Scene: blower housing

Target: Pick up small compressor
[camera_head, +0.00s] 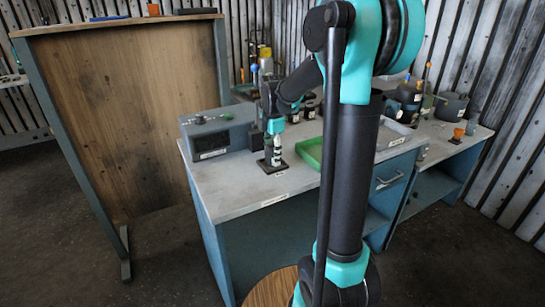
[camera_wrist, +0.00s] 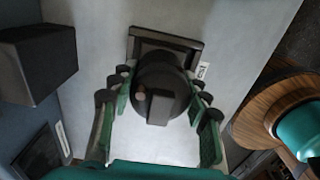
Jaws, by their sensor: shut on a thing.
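The small compressor (camera_wrist: 158,85) is a dark rounded body with a knob-like block on top. It stands on a dark square base plate (camera_wrist: 168,42) in the wrist view. My gripper (camera_wrist: 160,78) reaches down over it, with a green and black finger on each side, shut on its body. In the head view, my gripper (camera_head: 272,143) is above the workbench at the compressor, whose dark base (camera_head: 271,168) shows below. The compressor's lower body is partly hidden by the fingers. I cannot tell whether its base is still touching the bench.
The grey bench top (camera_head: 235,188) is clear in front. A grey box with a dial (camera_head: 212,137) stands left of my gripper, and a green tray (camera_head: 309,155) lies to the right. Several dark parts stand farther right. A tall wooden panel (camera_head: 130,110) is at the left.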

